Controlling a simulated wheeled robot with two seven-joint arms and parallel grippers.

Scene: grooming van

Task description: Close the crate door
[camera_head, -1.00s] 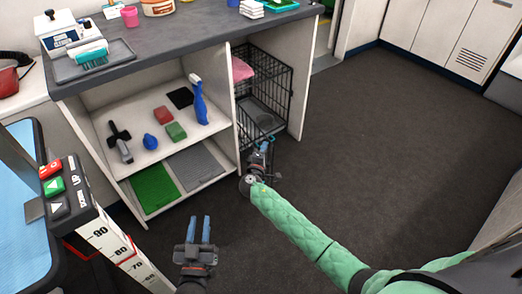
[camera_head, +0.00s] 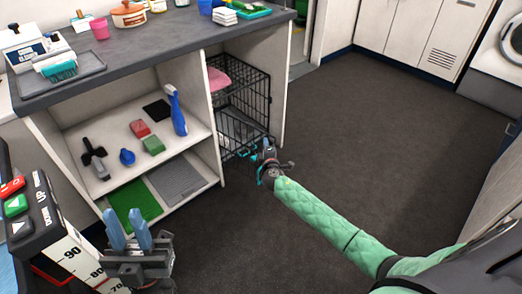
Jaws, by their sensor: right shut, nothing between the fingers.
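The black wire crate (camera_head: 262,88) stands in the right bay under the counter, with a pink cushion (camera_head: 217,79) on top of or inside its upper left. Its wire door (camera_head: 232,148) appears to be at the low front of the crate, standing out somewhat from the opening; its exact angle is hard to tell. My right gripper (camera_head: 266,148) is shut and empty at the crate's lower front corner, close to the door wires; contact cannot be told. My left gripper (camera_head: 129,229) is open and empty, fingers up, in front of the lower shelf.
The shelves left of the crate hold a blue spray bottle (camera_head: 175,112), brushes, small blocks and a green mat (camera_head: 133,204). A control post with buttons (camera_head: 40,215) stands at the left. The dark floor (camera_head: 390,130) to the right is clear.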

